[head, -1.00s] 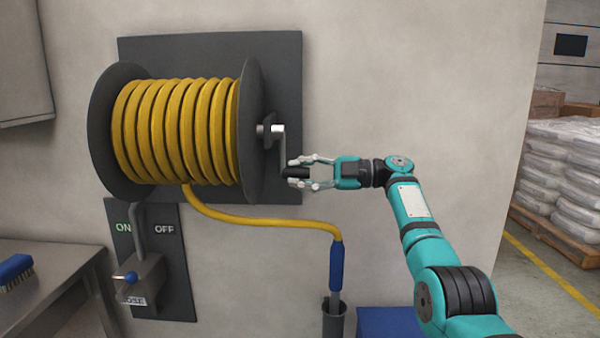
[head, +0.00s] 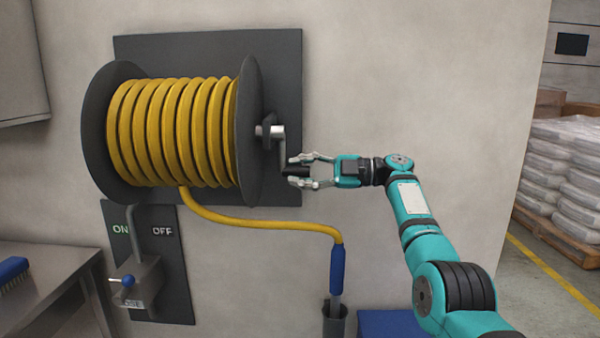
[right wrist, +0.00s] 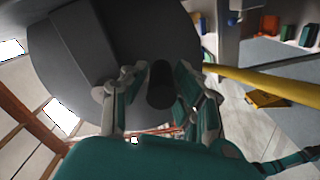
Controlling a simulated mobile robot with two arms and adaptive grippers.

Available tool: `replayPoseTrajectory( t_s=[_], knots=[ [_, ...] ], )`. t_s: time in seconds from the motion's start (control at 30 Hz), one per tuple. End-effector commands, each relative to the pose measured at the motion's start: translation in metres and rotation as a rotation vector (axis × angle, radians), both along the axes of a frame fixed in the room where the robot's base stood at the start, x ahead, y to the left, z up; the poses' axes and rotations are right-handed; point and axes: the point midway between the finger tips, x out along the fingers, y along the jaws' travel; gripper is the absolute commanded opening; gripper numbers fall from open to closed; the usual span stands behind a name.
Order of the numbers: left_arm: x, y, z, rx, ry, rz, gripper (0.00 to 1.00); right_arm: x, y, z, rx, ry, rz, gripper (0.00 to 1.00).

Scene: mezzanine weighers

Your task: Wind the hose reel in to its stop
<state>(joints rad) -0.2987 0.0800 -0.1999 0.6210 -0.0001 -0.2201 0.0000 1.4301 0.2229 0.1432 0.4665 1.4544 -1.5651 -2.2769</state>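The hose reel (head: 252,110) is on a dark wall plate, with yellow hose (head: 170,133) wound in several turns on its drum. The hose's loose end runs down to a blue nozzle (head: 337,268) in a dark holder (head: 335,318). A metal crank (head: 279,133) is on the reel's right side, its dark handle (head: 294,170) pointing right. My right gripper (head: 297,171) has its fingers above and below this handle, with gaps showing. In the right wrist view the handle (right wrist: 160,85) lies between the spread fingers. My left gripper is out of view.
A lever valve (head: 138,280) sits on the ON/OFF panel (head: 172,270) below the reel. A steel table (head: 50,290) with a blue brush (head: 12,272) is at left. A blue box (head: 390,322) is at the bottom. Stacked sacks (head: 565,165) stand at right; the wall beside my arm is bare.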

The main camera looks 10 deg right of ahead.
Motion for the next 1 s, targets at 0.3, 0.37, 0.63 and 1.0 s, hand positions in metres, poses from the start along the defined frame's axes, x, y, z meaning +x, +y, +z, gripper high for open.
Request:
replayPoseTrajectory(
  t_s=[0.3, 0.37, 0.63, 1.0],
  knots=[
    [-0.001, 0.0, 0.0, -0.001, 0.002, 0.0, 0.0, 0.0, 0.0, -0.001, -0.002, 0.001, 0.002, 0.48],
    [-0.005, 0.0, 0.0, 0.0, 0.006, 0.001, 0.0, -0.001, -0.001, -0.001, -0.002, 0.001, 0.002, 0.48],
    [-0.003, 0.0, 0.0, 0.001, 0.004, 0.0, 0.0, -0.009, -0.033, -0.001, -0.002, 0.001, -0.002, 0.48],
    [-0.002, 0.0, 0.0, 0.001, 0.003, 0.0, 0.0, -0.029, -0.103, 0.0, -0.001, 0.001, 0.0, 0.48]
  ],
)
